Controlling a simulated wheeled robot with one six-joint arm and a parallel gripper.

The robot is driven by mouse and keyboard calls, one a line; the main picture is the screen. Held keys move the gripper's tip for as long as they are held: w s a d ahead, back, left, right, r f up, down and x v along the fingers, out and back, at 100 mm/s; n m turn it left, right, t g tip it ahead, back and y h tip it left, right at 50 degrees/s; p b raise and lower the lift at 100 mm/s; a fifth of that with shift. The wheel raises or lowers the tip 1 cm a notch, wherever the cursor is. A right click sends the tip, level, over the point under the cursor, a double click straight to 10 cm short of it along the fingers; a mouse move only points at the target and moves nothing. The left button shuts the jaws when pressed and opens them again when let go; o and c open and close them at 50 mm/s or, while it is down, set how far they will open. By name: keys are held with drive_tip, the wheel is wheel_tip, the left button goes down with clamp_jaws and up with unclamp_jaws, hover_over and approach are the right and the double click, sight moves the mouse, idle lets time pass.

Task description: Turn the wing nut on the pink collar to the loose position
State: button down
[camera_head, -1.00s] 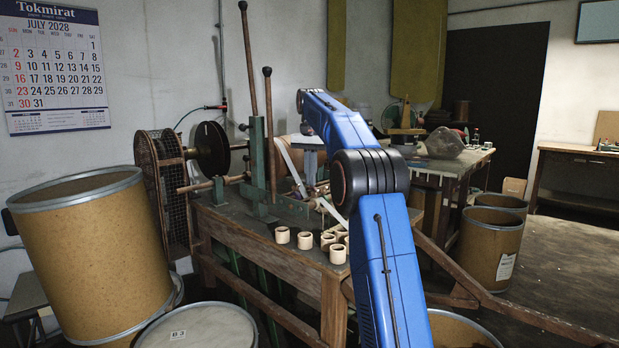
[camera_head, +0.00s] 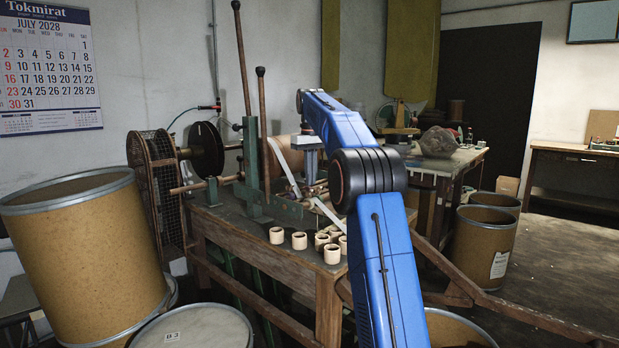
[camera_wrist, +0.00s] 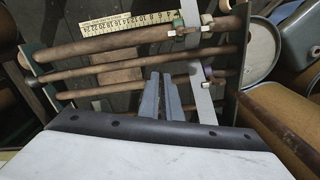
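In the wrist view, wooden rods cross the picture, with small fittings on them by pale straps. An upper fitting (camera_wrist: 208,20) looks faintly pinkish, and a lower one (camera_wrist: 199,72) sits on a nearer rod. I cannot tell for sure which is the pink collar, or make out its wing nut or position. My gripper (camera_wrist: 161,76) points at the rods, left of the lower fitting. Its two grey fingers stand a little apart with nothing seen between them.
The bench (camera_head: 265,250) carries several cream rings (camera_head: 299,241) near its front edge and a green upright (camera_head: 251,165) with tall levers. A yellow ruler (camera_wrist: 128,22) lies behind the rods. Large drums (camera_head: 85,260) stand at the left.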

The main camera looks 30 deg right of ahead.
drive_tip(key=shift+w+n, duration=0.2)
drive_tip(key=shift+n, duration=1.4)
drive_tip(key=shift+a, duration=0.1)
drive_tip(key=c, duration=1.9)
unclamp_jaws()
drive_tip(key=shift+w+f, duration=0.1)
drive_tip(key=shift+f, duration=0.05)
drive_tip(key=shift+r, duration=0.35)
wheel_tip(320, 180, up, 6)
drive_tip(key=shift+r, duration=0.45)
